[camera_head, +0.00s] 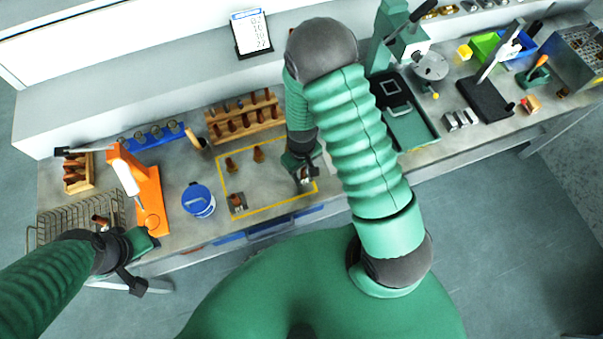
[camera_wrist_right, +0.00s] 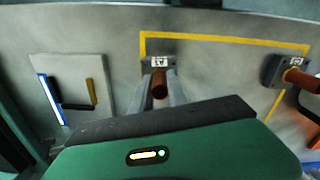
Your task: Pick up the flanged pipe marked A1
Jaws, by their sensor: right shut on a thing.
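A copper-coloured flanged pipe (camera_wrist_right: 159,86) on a grey block with a small white label stands between the fingers of my right gripper (camera_wrist_right: 160,98) in the right wrist view. The fingers are shut on it; I cannot read its label surely. In the head view my right gripper (camera_head: 303,178) is at the right near corner of the yellow outline, largely covering the pipe. A similar labelled pipe (camera_wrist_right: 300,79) is to the right in the wrist view, and in the head view (camera_head: 237,202) near the left corner. My left gripper (camera_head: 138,262) is near the wire basket; its jaws are unclear.
Two brown pieces (camera_head: 259,154) stand inside the yellow outline (camera_head: 222,180). A wooden rack (camera_head: 243,116) is behind. A blue-lidded tub (camera_head: 198,200) and an orange press (camera_head: 150,190) are to the left. A wire basket (camera_head: 60,222) is at far left.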

